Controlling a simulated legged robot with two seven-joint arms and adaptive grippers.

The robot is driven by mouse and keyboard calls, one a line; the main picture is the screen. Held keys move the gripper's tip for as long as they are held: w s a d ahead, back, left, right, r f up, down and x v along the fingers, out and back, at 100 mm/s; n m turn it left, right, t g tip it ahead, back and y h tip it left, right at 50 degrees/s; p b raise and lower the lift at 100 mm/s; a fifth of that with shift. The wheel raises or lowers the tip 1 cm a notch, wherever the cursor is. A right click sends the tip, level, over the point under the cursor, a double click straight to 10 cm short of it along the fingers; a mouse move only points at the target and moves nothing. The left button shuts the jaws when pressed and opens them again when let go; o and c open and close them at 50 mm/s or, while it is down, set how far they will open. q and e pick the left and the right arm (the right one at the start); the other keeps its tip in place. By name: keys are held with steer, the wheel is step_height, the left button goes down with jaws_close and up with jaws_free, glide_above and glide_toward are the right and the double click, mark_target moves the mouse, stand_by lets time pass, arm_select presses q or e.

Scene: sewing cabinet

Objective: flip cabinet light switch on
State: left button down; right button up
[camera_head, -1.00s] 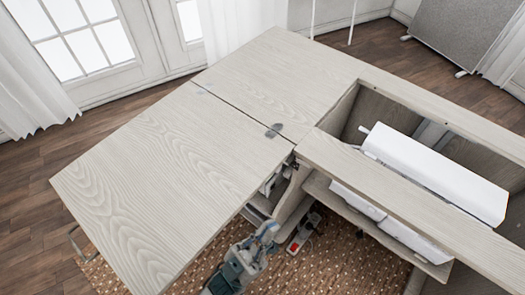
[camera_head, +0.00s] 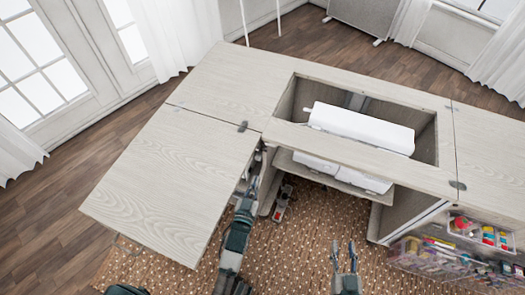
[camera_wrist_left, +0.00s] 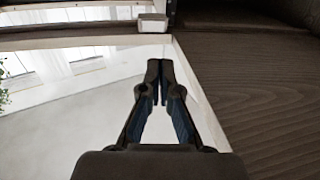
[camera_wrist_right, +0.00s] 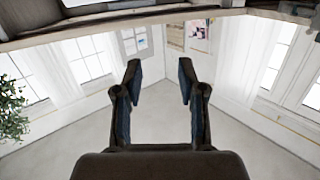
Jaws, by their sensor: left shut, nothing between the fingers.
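The wooden sewing cabinet (camera_head: 175,165) fills the middle of the head view. In the left wrist view, a small pale block (camera_wrist_left: 152,22) sits on the cabinet's edge ahead of my fingers; it may be the light switch, but its position is too small to read. My left gripper (camera_head: 249,188) is shut and empty, beside the cabinet's inner opening under the flap. In its wrist view the fingertips (camera_wrist_left: 160,66) point toward the block, with a visible gap in the picture. My right gripper (camera_head: 344,246) is open and empty over the rug, in front of the cabinet.
A white sewing machine (camera_head: 362,127) lies in the cabinet's recess. A clear door bin (camera_head: 455,255) with coloured supplies stands at the right. A small red and white item (camera_head: 282,203) is below, near the rug (camera_head: 300,245). Open room lies between the grippers.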

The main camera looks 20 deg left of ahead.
arm_select(q)
steer(key=b, duration=0.4)
glide_toward(267, 145)
steer(key=w, duration=0.5)
steer(key=shift+w+a+f, duration=0.1)
steer(key=shift+w+a, duration=0.2)
steer(key=shift+w, duration=0.05)
steer(key=shift+w+a, duration=0.2)
steer(key=shift+w, duration=0.55)
arm_select(e)
step_height(267, 145, up, 8)
steer(key=s+t+y, duration=0.1)
steer(key=t, duration=0.6)
steer(key=shift+s+a+r+m, duration=0.2)
steer(key=shift+s+a+m, duration=0.1)
steer(key=shift+a, duration=0.1)
steer(key=shift+w, duration=0.15)
